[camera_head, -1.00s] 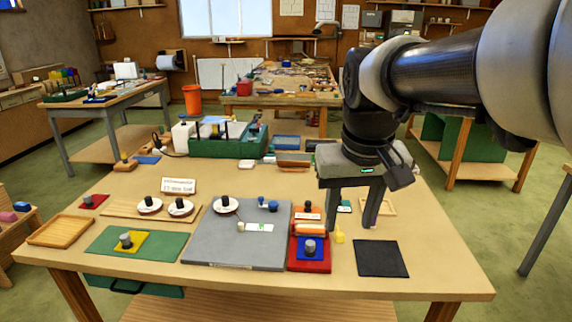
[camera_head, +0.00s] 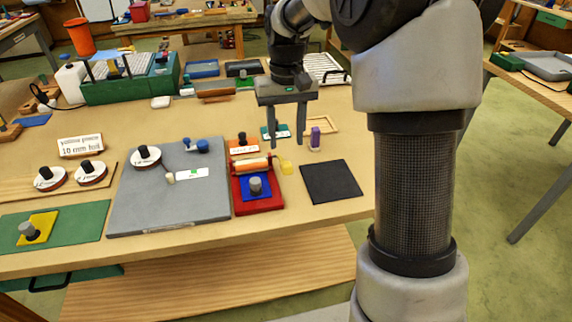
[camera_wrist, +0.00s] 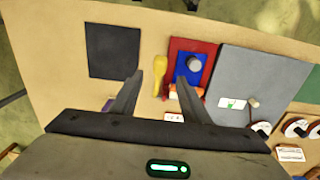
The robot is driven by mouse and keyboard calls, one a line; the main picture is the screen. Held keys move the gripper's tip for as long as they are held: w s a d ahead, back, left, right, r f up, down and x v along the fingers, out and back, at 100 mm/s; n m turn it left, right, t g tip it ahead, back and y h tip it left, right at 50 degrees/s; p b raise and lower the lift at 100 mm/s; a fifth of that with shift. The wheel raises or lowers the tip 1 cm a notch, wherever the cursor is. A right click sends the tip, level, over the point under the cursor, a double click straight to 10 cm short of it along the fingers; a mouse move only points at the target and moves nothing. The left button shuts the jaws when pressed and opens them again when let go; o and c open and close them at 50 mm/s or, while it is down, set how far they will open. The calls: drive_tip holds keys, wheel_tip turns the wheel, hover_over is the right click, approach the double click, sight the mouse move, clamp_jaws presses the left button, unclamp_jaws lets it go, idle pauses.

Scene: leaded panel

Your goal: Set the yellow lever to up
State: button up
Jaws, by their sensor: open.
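The yellow lever (camera_head: 286,167) is a small piece beside the right edge of the red base (camera_head: 257,199). In the wrist view the yellow lever (camera_wrist: 160,68) is a longer shape with a wide end towards the table's front edge. Whether it is tilted up or down is hard to tell. My gripper (camera_head: 286,141) points down behind the lever in the head view, open and empty. In the wrist view my gripper (camera_wrist: 158,78) has its fingers on either side of the lever in the picture. No contact is visible.
The red base carries an orange roller-like part (camera_head: 250,166) and a blue plate with a grey knob (camera_head: 255,185). A purple item (camera_head: 314,138) stands close right of my fingers. A black mat (camera_head: 330,182) lies to the right, and a grey board (camera_head: 150,205) to the left.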

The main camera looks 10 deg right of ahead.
sight(286, 163)
wheel_tip(286, 163, down, 10)
drive_tip(key=shift+r+b, duration=0.15)
drive_tip(key=shift+b, duration=0.15)
drive_tip(key=shift+c, duration=0.4)
clamp_jaws()
